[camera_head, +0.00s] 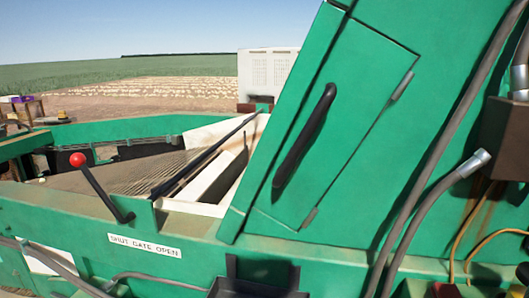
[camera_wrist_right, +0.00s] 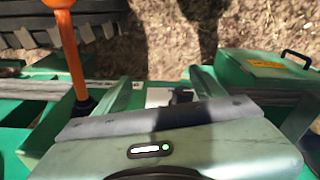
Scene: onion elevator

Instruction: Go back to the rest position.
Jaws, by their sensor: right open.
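My right gripper (camera_wrist_right: 161,82) shows only in the right wrist view. Its two fingers stand apart, with nothing seen between them. Green machine parts and brown ground lie beyond the fingers. Neither gripper shows in the head view, and my left gripper is in neither view.
A green onion elevator (camera_head: 340,130) fills much of the head view. A red-knobbed lever (camera_head: 98,190) stands above a "SHUT GATE OPEN" label (camera_head: 144,245). In the wrist view, an orange handle (camera_wrist_right: 70,50) rises close on the left, and a green box (camera_wrist_right: 265,68) sits right.

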